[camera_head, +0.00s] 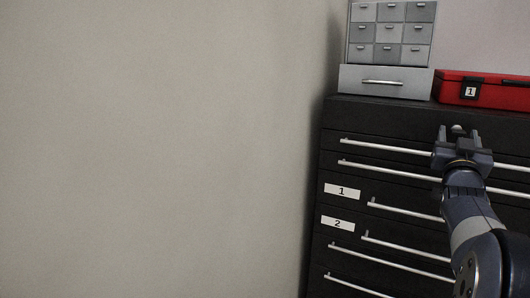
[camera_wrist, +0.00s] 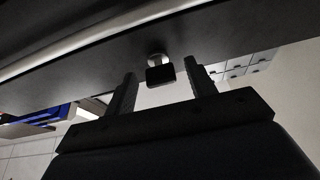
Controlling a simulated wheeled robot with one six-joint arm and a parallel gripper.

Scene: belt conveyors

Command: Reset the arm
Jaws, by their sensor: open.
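My gripper (camera_head: 458,138) is at the right in the head view, in front of the upper drawers of a black drawer cabinet (camera_head: 392,118). My arm reaches up to it from the lower right corner. In the wrist view the two dark fingers of my gripper (camera_wrist: 160,88) stand apart with nothing held between them. A small knob-like piece (camera_wrist: 158,66) with a pale stem and dark end shows between the fingertips, on the dark surface beyond. I cannot tell how far it is from the fingers.
Long silver handles (camera_head: 385,146) cross the drawers; labels read 1 (camera_head: 341,191) and 2 (camera_head: 338,223). A grey small-drawer unit (camera_head: 388,82) and a red case (camera_head: 485,92) marked 1 stand on the cabinet. A plain wall (camera_head: 160,150) fills the left.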

